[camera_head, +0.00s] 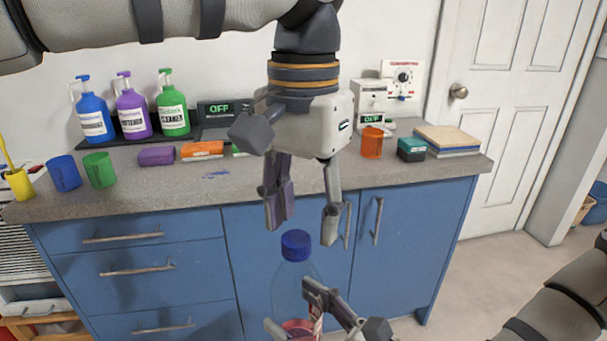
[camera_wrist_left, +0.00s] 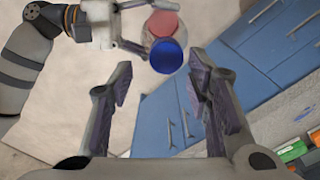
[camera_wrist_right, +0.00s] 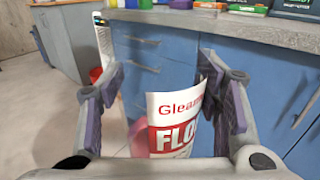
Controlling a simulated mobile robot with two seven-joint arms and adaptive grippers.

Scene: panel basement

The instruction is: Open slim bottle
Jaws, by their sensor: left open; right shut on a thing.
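The slim bottle (camera_head: 292,283) is clear, with a blue cap (camera_head: 296,245) and pink-red contents or label low down. It stands upright in front of the blue cabinet. My right gripper (camera_head: 294,309) is shut on its lower body; the right wrist view shows its white and red label (camera_wrist_right: 178,122) between the fingers. My left gripper (camera_head: 304,214) points down, open and empty, just above the cap. In the left wrist view the cap (camera_wrist_left: 167,56) shows beyond the open fingertips, apart from them. The bottle's base is out of the head view.
The grey counter (camera_head: 230,187) on the blue cabinet lies behind. It bears blue (camera_head: 92,117), purple (camera_head: 132,112) and green (camera_head: 173,110) cleaner bottles, cups, small boxes, an orange cup (camera_head: 372,144) and a book stack (camera_head: 448,139). A white door (camera_head: 510,100) is at right.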

